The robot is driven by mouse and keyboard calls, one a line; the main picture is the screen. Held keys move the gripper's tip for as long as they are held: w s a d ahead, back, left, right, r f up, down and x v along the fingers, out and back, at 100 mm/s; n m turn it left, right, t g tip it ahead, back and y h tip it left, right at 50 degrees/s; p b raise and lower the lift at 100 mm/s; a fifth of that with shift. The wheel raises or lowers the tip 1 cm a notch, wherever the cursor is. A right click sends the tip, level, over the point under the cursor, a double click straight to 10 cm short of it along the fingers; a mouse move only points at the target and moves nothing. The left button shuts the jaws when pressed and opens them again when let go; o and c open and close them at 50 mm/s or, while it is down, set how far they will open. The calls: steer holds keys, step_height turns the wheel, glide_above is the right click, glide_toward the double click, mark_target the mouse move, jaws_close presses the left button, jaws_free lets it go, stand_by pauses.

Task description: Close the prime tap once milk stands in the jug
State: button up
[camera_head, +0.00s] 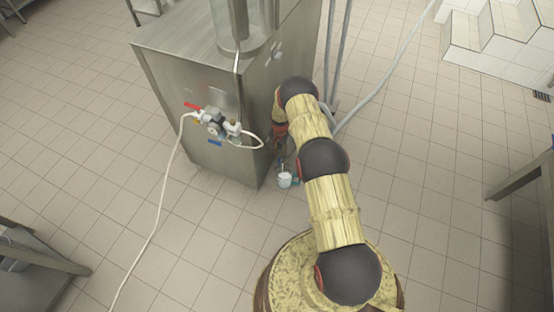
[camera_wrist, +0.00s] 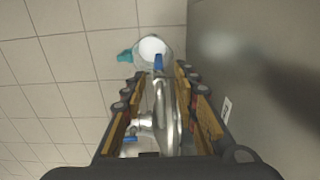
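A steel tap (camera_wrist: 165,105) with a blue-tipped lever (camera_wrist: 158,62) lies between my gripper's fingers in the wrist view. My gripper (camera_wrist: 160,72) is open, with a finger on each side of the lever and visible gaps. Below stands the jug (camera_wrist: 136,48), with a teal handle (camera_wrist: 125,56). Its round inside shows white, which looks like milk; the level cannot be judged. In the head view the jug (camera_head: 285,181) stands on the floor at the cabinet's foot. My gripper (camera_head: 281,150) is there, above it and mostly hidden by my arm.
The steel cabinet (camera_head: 190,85) stands close beside my gripper. Its front carries a valve assembly (camera_head: 214,124) with red and blue handles and a white hose (camera_head: 158,215) crossing the floor. A second blue handle (camera_wrist: 130,139) shows near my gripper.

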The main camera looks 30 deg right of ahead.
mark_target(279, 159)
step_height(279, 159, down, 7)
steer(key=b, duration=0.2)
steer(key=shift+s+b, duration=0.15)
steer(key=shift+b, duration=0.15)
steer(key=shift+c, duration=0.8)
jaws_close()
